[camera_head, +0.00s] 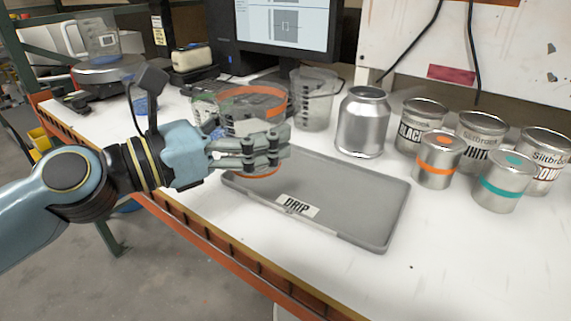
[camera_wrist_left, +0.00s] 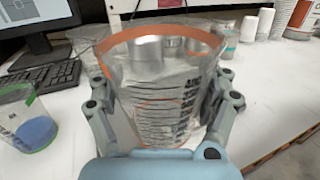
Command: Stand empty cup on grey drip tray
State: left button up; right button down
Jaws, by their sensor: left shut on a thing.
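The empty cup (camera_head: 256,103) is clear with an orange rim. My left gripper (camera_head: 279,142) is shut around its side and holds it upright. In the left wrist view the cup (camera_wrist_left: 160,90) fills the middle between the fingers, with dark print on its wall and nothing in it. The grey drip tray (camera_head: 345,190), labelled DRIP, lies flat on the bench. The cup's orange-tinted base shows below the fingers, over the tray's left back part. I cannot tell whether it touches the tray. My right gripper is not in view.
A clear jug (camera_head: 314,98) and a bare metal can (camera_head: 363,124) stand behind the tray. Several labelled cans, including one with an orange band (camera_head: 437,161), stand right. A green-rimmed cup with blue contents (camera_wrist_left: 30,128) stands left in the wrist view. Most of the tray is clear.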

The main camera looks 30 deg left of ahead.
pick_arm(q)
jog(key=w+f, duration=0.1)
jog(key=w, duration=0.1)
jog(key=w+f+b, duration=0.1)
jog(key=w, duration=0.1)
jog(key=w+a+f+b, duration=0.1)
jog(key=w, duration=0.1)
jog(key=shift+f, duration=0.4)
jog(key=shift+w+a+f, duration=0.15)
jog(key=shift+w+f, duration=0.15)
jog(key=shift+w, duration=0.1)
jog(key=shift+f+b, duration=1.4)
jog(key=shift+f, duration=0.45)
jog(key=shift+f, duration=0.2)
jog(key=o, duration=1.1)
jog(key=shift+o, duration=0.2)
jog(key=shift+r, duration=0.1)
